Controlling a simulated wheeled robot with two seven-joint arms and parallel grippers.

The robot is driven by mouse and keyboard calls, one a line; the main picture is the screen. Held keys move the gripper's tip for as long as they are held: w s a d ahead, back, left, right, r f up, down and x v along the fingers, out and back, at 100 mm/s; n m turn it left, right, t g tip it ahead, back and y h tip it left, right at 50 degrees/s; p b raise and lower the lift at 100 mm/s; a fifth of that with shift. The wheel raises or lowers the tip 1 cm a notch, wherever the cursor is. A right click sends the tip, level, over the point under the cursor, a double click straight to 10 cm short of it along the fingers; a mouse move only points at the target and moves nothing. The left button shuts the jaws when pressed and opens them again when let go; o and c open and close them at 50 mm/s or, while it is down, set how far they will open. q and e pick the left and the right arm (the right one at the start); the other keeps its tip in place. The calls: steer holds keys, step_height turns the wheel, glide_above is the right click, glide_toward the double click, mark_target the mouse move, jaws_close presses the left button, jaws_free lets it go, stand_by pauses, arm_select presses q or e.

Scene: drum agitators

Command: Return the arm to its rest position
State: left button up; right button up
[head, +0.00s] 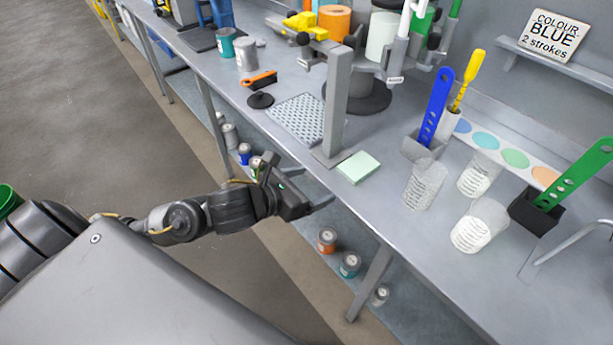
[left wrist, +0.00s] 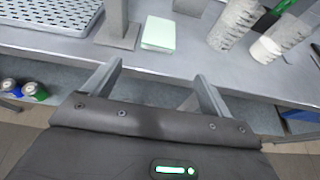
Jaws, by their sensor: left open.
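My left gripper (head: 306,186) is in front of the bench's front edge, at about the height of the bench, with nothing between its fingers. In the left wrist view both fingers of the left gripper (left wrist: 155,82) are spread wide apart and point toward the bench edge. My left arm (head: 205,212) reaches in from the left in the head view. My right gripper is not in view.
The grey bench (head: 390,215) carries a pale green pad (head: 358,167), a blue agitator (head: 437,107), a green agitator (head: 577,175), clear cups (head: 424,184) and a metal post (head: 336,105). Paint cans (head: 327,240) stand on the lower shelf. The floor (head: 90,110) at left is open.

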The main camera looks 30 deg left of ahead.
arm_select(q)
steer(key=shift+s+a, duration=0.2)
stand_by(0.6)
